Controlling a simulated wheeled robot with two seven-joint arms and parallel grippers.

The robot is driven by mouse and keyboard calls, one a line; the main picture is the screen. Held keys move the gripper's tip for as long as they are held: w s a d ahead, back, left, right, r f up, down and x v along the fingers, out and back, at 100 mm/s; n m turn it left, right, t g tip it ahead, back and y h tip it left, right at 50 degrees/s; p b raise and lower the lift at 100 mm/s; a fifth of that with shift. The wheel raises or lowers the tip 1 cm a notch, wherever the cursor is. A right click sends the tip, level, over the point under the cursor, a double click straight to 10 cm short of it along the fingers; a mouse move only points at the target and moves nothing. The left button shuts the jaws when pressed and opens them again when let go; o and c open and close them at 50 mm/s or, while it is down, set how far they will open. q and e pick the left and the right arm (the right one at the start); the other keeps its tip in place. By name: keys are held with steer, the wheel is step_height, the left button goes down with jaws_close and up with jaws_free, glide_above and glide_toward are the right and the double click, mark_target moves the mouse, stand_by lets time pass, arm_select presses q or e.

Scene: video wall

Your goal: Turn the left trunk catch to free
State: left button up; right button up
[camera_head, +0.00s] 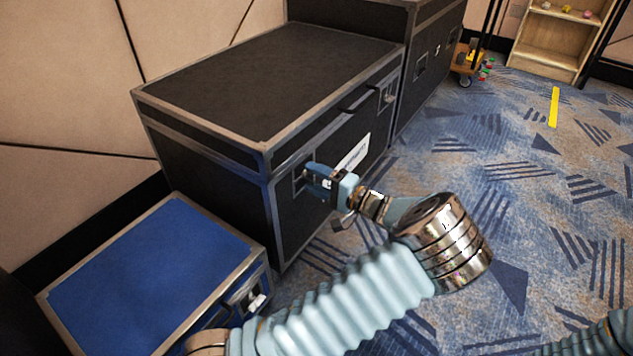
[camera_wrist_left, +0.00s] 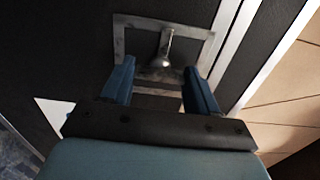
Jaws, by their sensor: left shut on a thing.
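The black trunk (camera_head: 255,85) with metal edges stands against the wall in the head view. Its left catch (camera_head: 299,180) is on the front face near the near corner, mostly hidden by my gripper. In the left wrist view the catch (camera_wrist_left: 166,44) is a small metal piece with a rounded knob in a square metal frame. My left gripper (camera_head: 314,178) is at this catch, its blue fingers on either side of the knob; it is shut on the catch. The fingers also show in the left wrist view (camera_wrist_left: 160,82). My right gripper is out of view.
The trunk's right catch (camera_head: 388,94) and a white label (camera_head: 354,152) are on the same face. A blue case (camera_head: 150,275) stands close at the left. Another black case (camera_head: 432,45) stands behind. The carpet (camera_head: 520,180) at the right is mostly clear.

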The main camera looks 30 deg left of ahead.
arm_select(q)
steer(key=shift+n, duration=0.3)
steer(key=o, duration=1.1)
steer(key=shift+c, duration=0.2)
steer(key=s+d+p, duration=0.1)
steer(key=d, duration=1.2)
steer(key=shift+d, duration=0.4)
